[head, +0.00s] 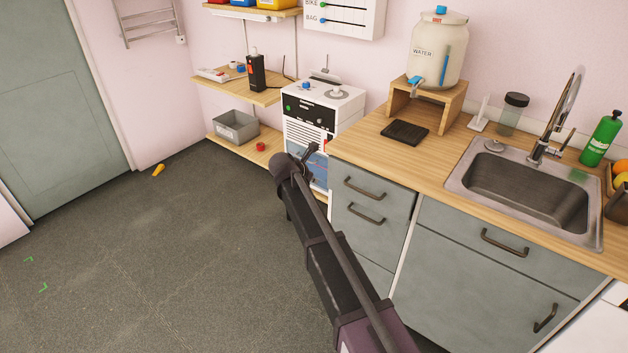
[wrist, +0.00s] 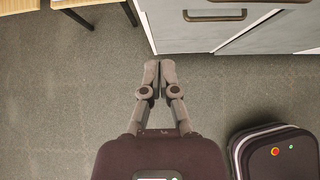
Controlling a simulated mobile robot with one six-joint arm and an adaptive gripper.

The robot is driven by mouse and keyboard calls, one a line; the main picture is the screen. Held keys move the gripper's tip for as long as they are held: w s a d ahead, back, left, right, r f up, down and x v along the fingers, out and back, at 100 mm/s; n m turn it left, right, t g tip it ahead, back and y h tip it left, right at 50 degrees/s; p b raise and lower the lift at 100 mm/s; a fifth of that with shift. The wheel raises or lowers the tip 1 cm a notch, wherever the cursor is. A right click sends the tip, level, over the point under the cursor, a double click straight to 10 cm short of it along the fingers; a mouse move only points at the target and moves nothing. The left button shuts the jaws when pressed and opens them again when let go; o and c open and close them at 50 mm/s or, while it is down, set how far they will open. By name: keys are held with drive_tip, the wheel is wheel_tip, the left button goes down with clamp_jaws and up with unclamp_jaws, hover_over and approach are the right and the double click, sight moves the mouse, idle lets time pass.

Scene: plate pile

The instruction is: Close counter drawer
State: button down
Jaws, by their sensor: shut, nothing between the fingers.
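The grey counter has a left drawer stack (head: 372,201) with two dark handles (head: 363,188) showing one above the other. A wide drawer (head: 478,240) lies under the sink. These fronts look about flush with the cabinet; I cannot tell whether a small gap remains at any of them. My gripper (head: 312,149) is beside the left end of the counter, in front of the white appliance. In the wrist view its fingers (wrist: 152,76) are shut and empty, just below the grey front (wrist: 185,36) with a dark handle (wrist: 215,15). My arm hides the stack's lower left part.
The white appliance (head: 328,105) stands left of the counter. Wooden shelves (head: 252,88) with a grey bin (head: 236,127) are further left. The sink (head: 530,197) and a water dispenser (head: 438,50) are on top of the counter. The floor at left is mostly clear.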

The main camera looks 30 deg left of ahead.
drive_tip(key=s+d+f+m+g+h, duration=0.1)
drive_tip(key=d+f+m+g, duration=0.15)
drive_tip(key=d+m, duration=1)
drive_tip(key=s+d+f+m+g, duration=0.1)
drive_tip(key=d+m+g, duration=0.25)
drive_tip(key=d, duration=1.85)
drive_tip(key=s+d+f+m+g+y, duration=0.1)
drive_tip(key=s+d+m, duration=0.7)
drive_tip(key=d+m, duration=0.1)
drive_tip(key=s+d+f+m+g+y, duration=0.1)
drive_tip(key=s+d+m, duration=0.7)
drive_tip(key=d, duration=0.4)
drive_tip(key=shift+s+d+m+g+y, duration=0.15)
drive_tip(key=shift+d+m+g+y, duration=0.15)
drive_tip(key=shift+m+g+y, duration=0.1)
